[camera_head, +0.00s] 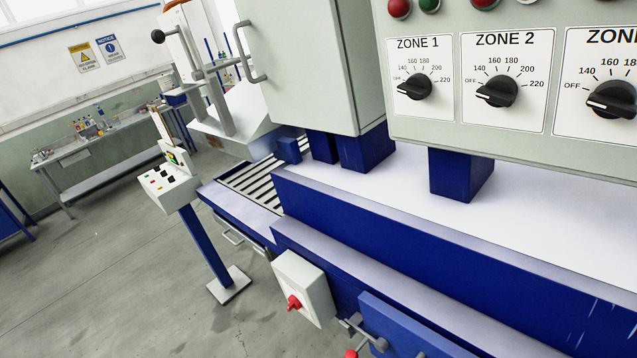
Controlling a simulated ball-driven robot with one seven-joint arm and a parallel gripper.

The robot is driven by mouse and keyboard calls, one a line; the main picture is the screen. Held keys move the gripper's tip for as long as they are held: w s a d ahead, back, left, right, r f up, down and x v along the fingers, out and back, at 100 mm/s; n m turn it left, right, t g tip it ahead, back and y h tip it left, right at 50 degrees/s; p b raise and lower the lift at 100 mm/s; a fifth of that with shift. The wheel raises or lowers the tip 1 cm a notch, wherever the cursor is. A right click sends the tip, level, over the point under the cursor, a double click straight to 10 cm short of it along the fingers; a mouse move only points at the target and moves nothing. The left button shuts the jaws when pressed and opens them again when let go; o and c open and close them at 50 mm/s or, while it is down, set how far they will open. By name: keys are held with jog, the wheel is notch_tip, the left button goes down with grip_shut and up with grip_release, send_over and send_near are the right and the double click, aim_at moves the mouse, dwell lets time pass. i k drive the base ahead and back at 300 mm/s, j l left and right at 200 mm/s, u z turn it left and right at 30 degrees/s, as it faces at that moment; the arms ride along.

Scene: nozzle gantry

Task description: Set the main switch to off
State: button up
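A red rotary switch handle (294,302) sits on the front of a light grey box (312,288) at the lower middle of the view. It looks like the main switch. The box is fixed to the blue front of the machine. The handle is small and seen at a slant, so I cannot read its position or any labels. My gripper is not in view, so its place relative to the switch does not show.
A grey panel carries black knobs for ZONE 1 (413,85), ZONE 2 (497,91) and a third zone (611,100). Metal rods with a red ball (351,353) stick out below the switch box. A pedestal control box (174,188) stands left. The floor (130,270) there is clear.

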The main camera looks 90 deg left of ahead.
aim_at(295, 304)
jog(key=u, duration=2.25)
